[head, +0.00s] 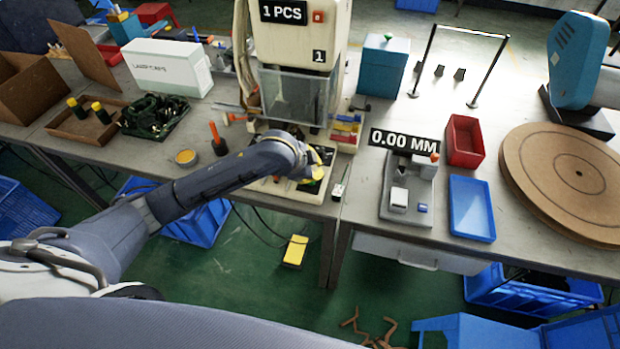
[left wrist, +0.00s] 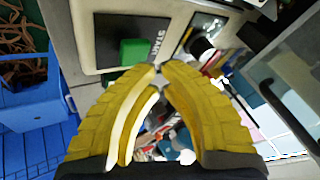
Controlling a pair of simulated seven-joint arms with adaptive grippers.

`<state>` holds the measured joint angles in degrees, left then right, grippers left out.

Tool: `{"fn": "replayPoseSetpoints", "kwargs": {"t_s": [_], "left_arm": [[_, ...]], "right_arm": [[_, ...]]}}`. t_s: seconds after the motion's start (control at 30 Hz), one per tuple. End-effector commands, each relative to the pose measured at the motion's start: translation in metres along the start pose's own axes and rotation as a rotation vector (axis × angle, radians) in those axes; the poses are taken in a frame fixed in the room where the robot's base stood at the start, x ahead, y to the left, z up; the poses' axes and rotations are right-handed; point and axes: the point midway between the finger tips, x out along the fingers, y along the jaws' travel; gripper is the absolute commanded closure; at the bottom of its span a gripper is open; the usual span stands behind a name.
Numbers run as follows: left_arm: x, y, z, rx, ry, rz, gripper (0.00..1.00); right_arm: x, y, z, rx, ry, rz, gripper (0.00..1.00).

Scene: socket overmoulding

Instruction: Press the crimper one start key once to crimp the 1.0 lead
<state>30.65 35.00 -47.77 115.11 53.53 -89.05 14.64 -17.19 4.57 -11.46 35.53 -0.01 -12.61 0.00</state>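Crimper one (head: 302,40) is the pale machine at the back middle in the head view, marked 1, with a display (head: 284,12) reading 1 PCS. My left gripper (head: 318,170) is over the front panel of its base. In the left wrist view, the yellow fingers of my left gripper (left wrist: 160,68) meet at their tips with nothing held between them. The green start key (left wrist: 133,50) is just beyond the tips, on a dark plate lettered START. I cannot tell whether the tips touch it. I cannot make out a lead. My right gripper is not in view.
A gauge (head: 408,185) reading 0.00 MM, a blue tray (head: 471,208) and a red bin (head: 464,140) stand to the right. A black and red tool (head: 217,140) stands left of the crimper. A yellow pedal (head: 295,251) lies on the floor.

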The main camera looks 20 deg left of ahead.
Motion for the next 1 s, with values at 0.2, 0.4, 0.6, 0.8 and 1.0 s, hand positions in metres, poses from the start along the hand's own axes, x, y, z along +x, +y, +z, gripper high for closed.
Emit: {"fn": "replayPoseSetpoints", "kwargs": {"t_s": [0.2, 0.4, 0.6, 0.8, 1.0], "left_arm": [[-0.004, -0.002, -0.002, 0.000, -0.001, -0.001, 1.00], [-0.004, -0.002, -0.002, 0.000, -0.001, -0.001, 1.00], [-0.012, -0.007, -0.006, 0.001, 0.001, -0.001, 1.00], [-0.025, -0.015, -0.013, 0.002, 0.000, -0.003, 1.00], [-0.037, -0.021, -0.020, 0.002, 0.000, -0.003, 1.00]], "right_arm": [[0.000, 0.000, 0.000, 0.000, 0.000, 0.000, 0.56], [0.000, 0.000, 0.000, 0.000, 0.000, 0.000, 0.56], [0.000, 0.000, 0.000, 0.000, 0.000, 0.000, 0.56], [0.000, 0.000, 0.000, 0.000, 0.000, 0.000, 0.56], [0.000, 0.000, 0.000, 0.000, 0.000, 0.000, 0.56]]}}
